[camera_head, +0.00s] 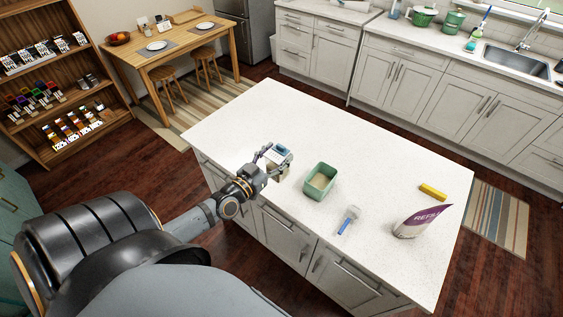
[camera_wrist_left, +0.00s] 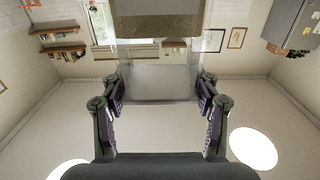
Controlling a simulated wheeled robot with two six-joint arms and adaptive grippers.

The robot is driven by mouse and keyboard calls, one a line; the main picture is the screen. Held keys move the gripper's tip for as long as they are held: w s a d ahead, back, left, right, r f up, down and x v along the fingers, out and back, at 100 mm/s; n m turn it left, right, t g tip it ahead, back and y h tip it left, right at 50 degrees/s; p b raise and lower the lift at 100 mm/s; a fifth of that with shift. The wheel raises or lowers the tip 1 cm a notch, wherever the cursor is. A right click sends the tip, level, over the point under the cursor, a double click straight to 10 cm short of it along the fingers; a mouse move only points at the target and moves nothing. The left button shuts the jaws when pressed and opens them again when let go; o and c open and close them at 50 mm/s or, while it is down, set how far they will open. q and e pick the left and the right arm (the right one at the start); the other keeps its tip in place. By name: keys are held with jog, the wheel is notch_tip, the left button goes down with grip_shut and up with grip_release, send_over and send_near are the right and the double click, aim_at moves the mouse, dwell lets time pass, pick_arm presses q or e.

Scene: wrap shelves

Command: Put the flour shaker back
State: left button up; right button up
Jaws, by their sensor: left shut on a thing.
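The thing in my left gripper (camera_head: 270,161) looks like the flour shaker (camera_head: 281,150), a small clear container with a blue and pale top and tan contents low down. My left gripper is shut on its sides and holds it at the island's near left edge; I cannot tell whether it touches the counter. In the left wrist view the picture is upside down, and the clear wall of the shaker (camera_wrist_left: 160,82) is between the two fingers, with a tan layer at the top of the frame. My right gripper is not in view.
On the white island counter (camera_head: 290,120) are a green open tub (camera_head: 320,181) with pale contents, a blue-handled scoop (camera_head: 348,220), a purple-and-white refill bag (camera_head: 422,221) and a yellow block (camera_head: 432,191). The far counter half is clear. A wooden shelf (camera_head: 62,85) stands at the left.

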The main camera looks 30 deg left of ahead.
pick_arm(q)
jog(key=w+a+f+b, duration=0.5)
jog(key=w+f+b, duration=0.3)
jog(key=w+b, duration=0.2)
jog(key=b, duration=0.2)
jog(key=shift+w+a+f+b, duration=0.15)
jog(key=shift+a+f+b, duration=0.05)
jog(key=shift+b, duration=0.15)
jog(key=f+b, duration=0.3)
jog(key=b, duration=0.1)
jog(key=shift+w+a+f, duration=0.1)
jog(key=shift+w+f, duration=0.1)
jog(key=shift+f, duration=0.2)
jog(key=o, duration=0.9)
jog(key=shift+f, duration=0.15)
jog(key=o, duration=0.5)
